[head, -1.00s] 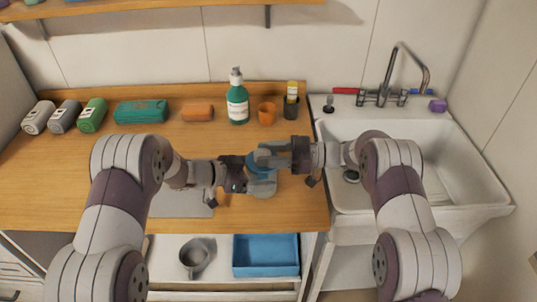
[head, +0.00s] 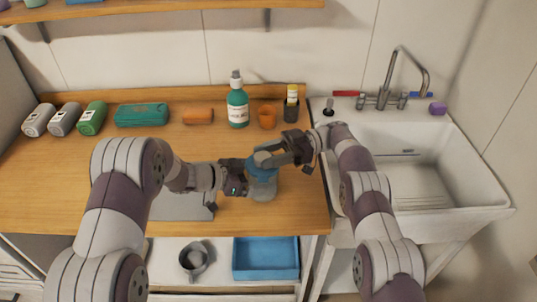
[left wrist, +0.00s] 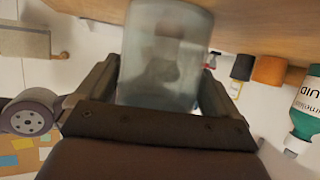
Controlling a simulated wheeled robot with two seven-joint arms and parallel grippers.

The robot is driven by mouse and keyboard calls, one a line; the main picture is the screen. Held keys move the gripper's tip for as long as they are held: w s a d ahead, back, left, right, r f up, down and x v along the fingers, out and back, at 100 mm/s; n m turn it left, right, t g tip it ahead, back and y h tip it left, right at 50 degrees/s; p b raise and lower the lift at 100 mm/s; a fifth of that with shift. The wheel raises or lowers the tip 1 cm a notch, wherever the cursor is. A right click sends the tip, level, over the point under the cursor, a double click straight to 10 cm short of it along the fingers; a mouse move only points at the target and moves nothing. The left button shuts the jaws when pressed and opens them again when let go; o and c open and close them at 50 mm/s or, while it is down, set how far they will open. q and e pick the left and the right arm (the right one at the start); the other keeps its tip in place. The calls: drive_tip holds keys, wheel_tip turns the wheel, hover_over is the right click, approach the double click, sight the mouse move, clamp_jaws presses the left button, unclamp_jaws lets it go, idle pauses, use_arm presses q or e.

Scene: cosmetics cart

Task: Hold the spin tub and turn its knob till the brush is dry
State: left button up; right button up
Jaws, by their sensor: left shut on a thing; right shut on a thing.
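The spin tub (head: 264,188) is a translucent grey tub with a blue lid, standing on the wooden counter. My left gripper (head: 247,177) is shut on its side from the left. In the left wrist view the tub (left wrist: 165,55) sits between both fingers, with a dim darker shape inside; I cannot tell whether it is the brush. My right gripper (head: 279,155) is at the grey knob (head: 263,156) on top of the lid and is shut on it. The gripper and arm partly hide the knob and lid.
Behind stand a green pump bottle (head: 238,105), an orange cup (head: 267,117) and a dark holder (head: 291,109). A white sink (head: 460,190) with a tap is at the right. A blue tray (head: 266,272) and a grey mug (head: 193,258) are on the shelf below.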

drive_tip(key=o, duration=0.8)
drive_tip(key=shift+r, duration=0.1)
